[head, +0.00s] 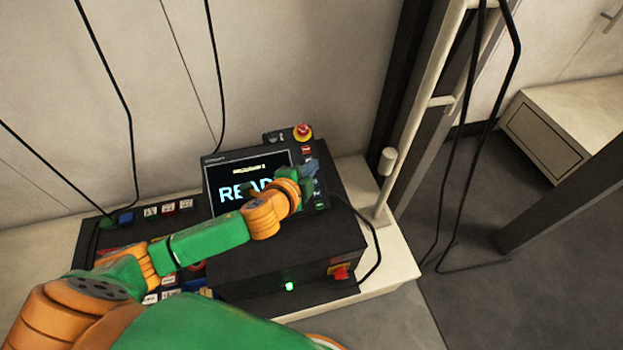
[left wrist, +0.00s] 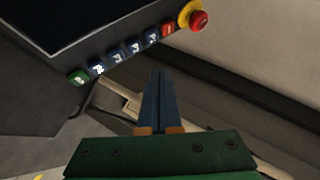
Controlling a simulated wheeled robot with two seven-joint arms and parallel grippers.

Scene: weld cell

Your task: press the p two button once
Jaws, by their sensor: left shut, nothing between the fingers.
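The control panel has a screen (head: 245,180) with large light-blue letters, partly hidden by my left arm. In the left wrist view a row of small buttons runs along the panel edge: a green one (left wrist: 78,77), several dark blue ones (left wrist: 117,57) and a red one (left wrist: 168,30). The blue buttons carry white marks too small to read surely, so I cannot tell which is p two. My left gripper (head: 312,166) is shut and empty at the panel's right side; its blue fingers (left wrist: 158,75) appear apart from the buttons in the wrist view. My right gripper is not in view.
A red emergency stop on a yellow base (head: 303,132) tops the button row; it also shows in the left wrist view (left wrist: 199,21). A black box with a red switch (head: 341,272) is in front. A pale post (head: 387,180) and hanging cables stand to the right.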

